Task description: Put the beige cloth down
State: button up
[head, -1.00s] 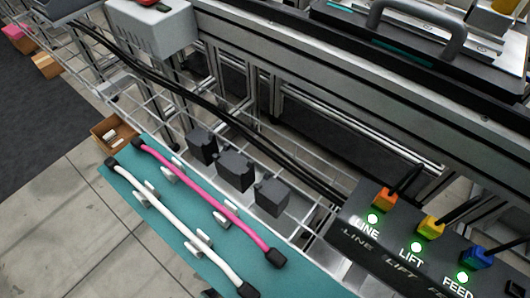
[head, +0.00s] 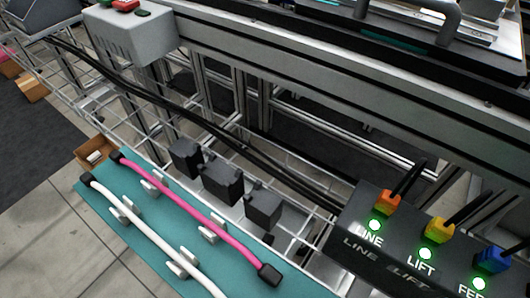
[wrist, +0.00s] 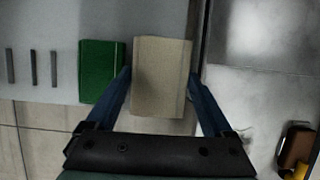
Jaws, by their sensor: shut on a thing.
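The beige cloth (wrist: 161,75) shows in the wrist view as a folded, block-like piece. My gripper (wrist: 160,88) is shut on it, with one blue finger at each side. A light grey surface lies under and around it; I cannot tell whether the cloth touches that surface. A green folded cloth or block (wrist: 101,71) lies just left of my left finger. Neither my gripper nor the beige cloth shows in the head view.
The wrist view has dark slots (wrist: 32,67) at left and a shiny metal plate (wrist: 262,38) at right. The head view shows a teal mat (head: 118,222) with pink (head: 195,210) and white (head: 140,232) cables, and a control box (head: 385,245) with lit indicators.

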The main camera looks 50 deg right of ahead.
jog(key=shift+a+f+b, duration=0.1)
jog(key=shift+f+b, duration=0.9)
jog(key=shift+f, duration=0.75)
jog(key=shift+f, duration=0.35)
jog(key=o, duration=1.1)
jog(key=shift+f, duration=0.15)
jog(key=shift+c, duration=0.2)
jog(key=shift+r, duration=0.5)
jog(key=p+v, duration=0.7)
jog(key=v, duration=0.5)
